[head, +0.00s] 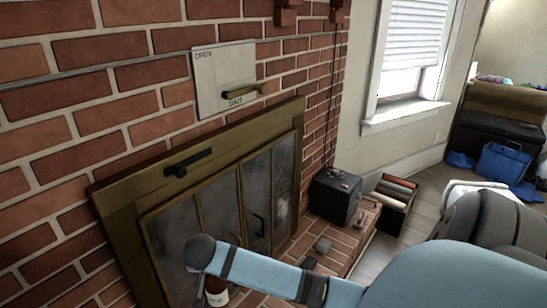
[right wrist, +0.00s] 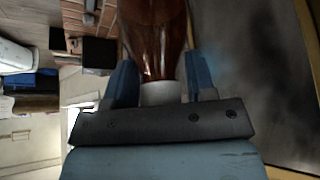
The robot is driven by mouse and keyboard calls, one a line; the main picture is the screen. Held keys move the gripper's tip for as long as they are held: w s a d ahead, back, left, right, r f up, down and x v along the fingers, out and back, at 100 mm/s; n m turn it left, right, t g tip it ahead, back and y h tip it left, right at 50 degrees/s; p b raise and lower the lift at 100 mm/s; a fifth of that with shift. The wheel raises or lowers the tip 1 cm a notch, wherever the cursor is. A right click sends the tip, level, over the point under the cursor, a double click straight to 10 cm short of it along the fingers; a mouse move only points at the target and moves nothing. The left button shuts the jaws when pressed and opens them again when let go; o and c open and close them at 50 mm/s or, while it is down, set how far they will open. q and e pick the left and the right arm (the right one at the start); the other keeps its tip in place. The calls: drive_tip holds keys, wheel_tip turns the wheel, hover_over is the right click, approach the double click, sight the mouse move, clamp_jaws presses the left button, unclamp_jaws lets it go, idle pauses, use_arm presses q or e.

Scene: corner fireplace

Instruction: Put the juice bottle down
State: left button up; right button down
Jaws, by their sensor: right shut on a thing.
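The juice bottle (right wrist: 152,38) is a dark reddish-brown bottle with a white band at its near end. My right gripper (right wrist: 160,80) has its two blue fingers on either side of the bottle and is shut on it. In the head view, part of the bottle (head: 216,296) shows below the end of my right arm, in front of the fireplace doors, with a white label. The gripper fingers are hidden behind the arm there. I cannot tell whether the bottle touches anything below. My left gripper is not in view.
The fireplace (head: 180,170) has a brass frame and glass doors. A brick hearth (head: 335,250) runs along its base, with a small grey object (head: 322,245) on it. A black box (head: 335,196) and a crate of rolled items (head: 388,215) stand beyond.

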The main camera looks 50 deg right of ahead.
use_arm(q)
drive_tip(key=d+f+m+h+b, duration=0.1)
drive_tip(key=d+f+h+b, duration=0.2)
drive_tip(key=b, duration=1.2)
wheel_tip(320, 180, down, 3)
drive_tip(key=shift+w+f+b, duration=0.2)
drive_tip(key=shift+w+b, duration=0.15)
use_arm(e)
drive_tip(key=s+d+f+m, duration=0.1)
drive_tip(key=d+f+m, duration=0.1)
drive_tip(key=f, duration=1.5)
drive_tip(key=s+d+f+m+g+h, duration=0.1)
drive_tip(key=d+f, duration=0.1)
drive_tip(key=f, duration=1.5)
drive_tip(key=shift+d+f+m+g, duration=0.3)
drive_tip(key=shift+d+f+m, duration=0.05)
drive_tip(key=shift+f+m, duration=0.05)
drive_tip(key=shift+f, duration=0.15)
drive_tip(key=shift+c, duration=2.2)
unclamp_jaws()
